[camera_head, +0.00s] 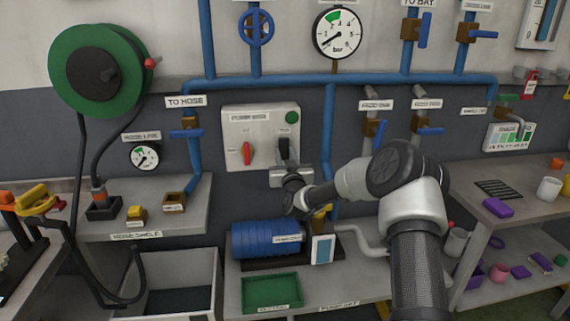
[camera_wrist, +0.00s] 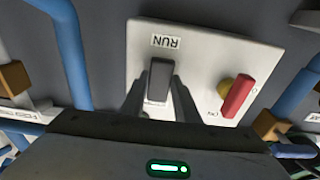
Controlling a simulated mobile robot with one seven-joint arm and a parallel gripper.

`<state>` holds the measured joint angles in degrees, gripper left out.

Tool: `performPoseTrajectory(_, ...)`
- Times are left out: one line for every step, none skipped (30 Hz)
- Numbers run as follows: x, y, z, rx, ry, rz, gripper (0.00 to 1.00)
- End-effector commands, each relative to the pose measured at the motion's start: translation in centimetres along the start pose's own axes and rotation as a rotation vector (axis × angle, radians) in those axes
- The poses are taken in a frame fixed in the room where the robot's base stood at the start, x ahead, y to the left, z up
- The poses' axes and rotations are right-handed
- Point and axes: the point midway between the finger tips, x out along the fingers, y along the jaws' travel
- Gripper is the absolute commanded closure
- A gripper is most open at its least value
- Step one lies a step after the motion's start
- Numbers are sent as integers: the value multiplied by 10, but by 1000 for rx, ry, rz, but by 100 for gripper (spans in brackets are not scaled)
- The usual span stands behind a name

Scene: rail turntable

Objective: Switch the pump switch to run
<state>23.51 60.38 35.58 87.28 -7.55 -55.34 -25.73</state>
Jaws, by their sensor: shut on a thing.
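The pump box (camera_head: 260,130) is a pale panel on the back wall. It carries a black lever switch (camera_head: 284,146), a red knob (camera_head: 246,153) to its left and a green round lamp or button (camera_head: 291,117) above. My gripper (camera_head: 285,160) is at the switch from below. In the wrist view, which shows the panel upside down, the black switch (camera_wrist: 160,76) stands between the two fingers of my gripper (camera_wrist: 159,92). An inverted RUN label (camera_wrist: 165,41) sits by its far end. The red knob (camera_wrist: 236,97) is to the right there, clear of the fingers.
Blue pipes (camera_head: 328,130) run around the panel. A blue pump (camera_head: 268,239) and a green tray (camera_head: 270,292) are on the bench below. A pressure gauge (camera_head: 338,33) hangs above. Blue-handled valves (camera_head: 430,130) are to the right.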

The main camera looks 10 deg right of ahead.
Motion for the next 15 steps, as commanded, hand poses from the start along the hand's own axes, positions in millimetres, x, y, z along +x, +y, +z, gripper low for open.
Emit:
performPoseTrajectory(0,0,11,-2,28,1,94)
performPoseTrajectory(0,0,11,-2,42,1,94)
performPoseTrajectory(0,0,12,-2,61,1,94)
performPoseTrajectory(0,0,12,-3,77,1,94)
performPoseTrajectory(0,0,12,-2,92,1,94)
performPoseTrajectory(0,0,13,-2,111,1,94)
performPoseTrajectory(0,0,13,-2,126,1,94)
performPoseTrajectory(0,1,14,-2,140,1,94)
performPoseTrajectory(0,1,15,-2,159,1,94)
performPoseTrajectory(0,1,15,-1,174,1,94)
performPoseTrajectory(1,0,15,-1,189,1,94)
performPoseTrajectory(1,0,16,-2,208,1,94)
performPoseTrajectory(1,0,15,-2,222,1,94)
performPoseTrajectory(1,0,15,-1,236,1,94)
performPoseTrajectory(1,1,15,-1,252,1,94)
